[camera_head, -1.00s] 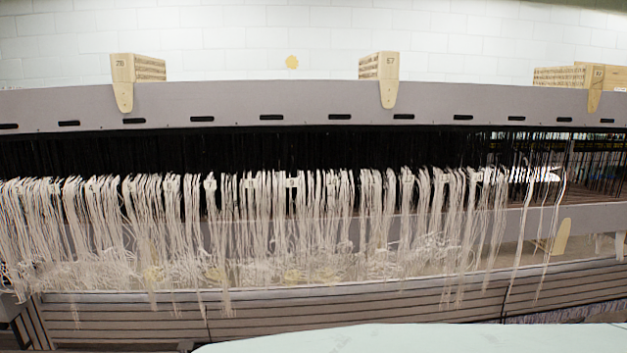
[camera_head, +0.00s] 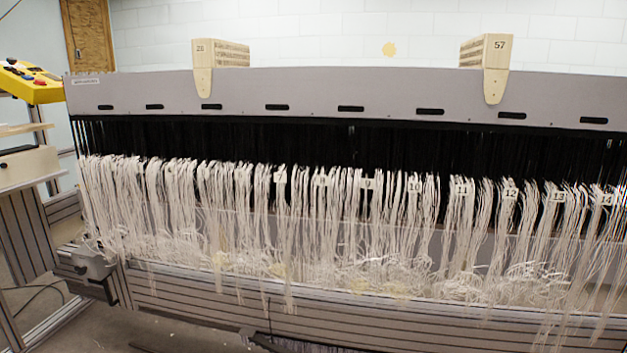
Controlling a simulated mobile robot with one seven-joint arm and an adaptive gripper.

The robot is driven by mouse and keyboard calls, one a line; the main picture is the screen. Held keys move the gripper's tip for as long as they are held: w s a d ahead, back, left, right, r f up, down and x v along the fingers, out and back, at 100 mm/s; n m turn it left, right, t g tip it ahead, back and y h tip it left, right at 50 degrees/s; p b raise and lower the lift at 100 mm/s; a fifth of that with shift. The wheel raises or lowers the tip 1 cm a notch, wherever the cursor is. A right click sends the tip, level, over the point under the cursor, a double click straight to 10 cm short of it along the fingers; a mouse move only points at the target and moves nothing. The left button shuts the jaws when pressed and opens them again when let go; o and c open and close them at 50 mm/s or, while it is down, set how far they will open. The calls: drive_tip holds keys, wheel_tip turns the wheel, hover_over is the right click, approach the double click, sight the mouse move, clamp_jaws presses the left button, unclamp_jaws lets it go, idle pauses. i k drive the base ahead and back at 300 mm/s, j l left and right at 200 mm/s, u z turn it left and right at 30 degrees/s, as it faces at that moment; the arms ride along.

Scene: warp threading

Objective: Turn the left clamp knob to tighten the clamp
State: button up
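A dark grey clamp (camera_head: 88,268) sits at the left end of the loom's lower front beam. A rounded grey part on it may be its knob, but it is too small to make out well. Bundles of white warp threads (camera_head: 320,215) hang along the loom just right of the clamp. My gripper is not in view, and nothing is seen touching the clamp.
The grooved metal beam (camera_head: 330,318) runs right from the clamp. A grey top beam (camera_head: 300,97) carries wooden blocks numbered 26 (camera_head: 203,68) and 57 (camera_head: 485,68). A yellow control box (camera_head: 30,82) stands at left. Floor shows at lower left.

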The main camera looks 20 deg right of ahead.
sight(80, 269)
drive_tip(key=z, duration=0.75)
drive_tip(key=u, duration=1.45)
drive_tip(key=i+j+z, duration=0.1)
drive_tip(key=i+j, duration=0.3)
drive_tip(key=i+j+z, duration=0.1)
drive_tip(key=i+j, duration=0.35)
drive_tip(key=i+j+z, duration=0.1)
drive_tip(key=i+j, duration=0.4)
drive_tip(key=i+j+z, duration=0.1)
drive_tip(key=i+j, duration=0.35)
drive_tip(key=i+j+z, duration=0.1)
drive_tip(key=i+j, duration=0.3)
drive_tip(key=j, duration=0.2)
drive_tip(key=i+j+z, duration=0.1)
drive_tip(key=i+j, duration=0.3)
drive_tip(key=j, duration=0.2)
